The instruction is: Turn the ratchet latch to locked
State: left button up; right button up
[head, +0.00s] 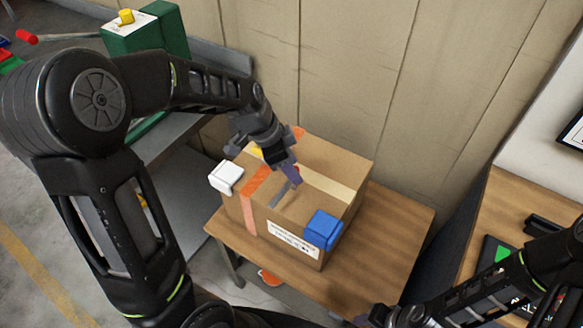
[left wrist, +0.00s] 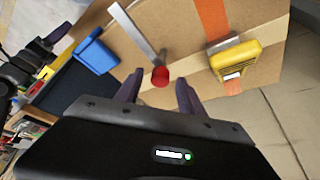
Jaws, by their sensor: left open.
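A cardboard box (head: 340,176) stands on a wooden table, with an orange strap (head: 249,212) around it. A grey metal lever (head: 281,194) lies across the box top; in the left wrist view the lever (left wrist: 136,35) ends in a red knob (left wrist: 160,77). I take this lever to be the ratchet latch. A blue block (head: 322,229) and a white block (head: 226,177) sit at the box edges. My left gripper (head: 292,175) is open above the lever, the knob showing between its fingertips (left wrist: 158,92); contact is unclear. My right gripper (head: 376,316) is partly visible at the bottom edge.
A yellow device (left wrist: 236,62) sits on the strap beside the lever. The wooden table (head: 405,222) has free room right of the box. A panelled wall (head: 430,80) stands behind. A green machine (head: 146,35) is at the upper left, a desk (head: 495,228) at right.

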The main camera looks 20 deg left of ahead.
pick_arm(q)
grip_shut()
dwell(0.5)
dwell(0.9)
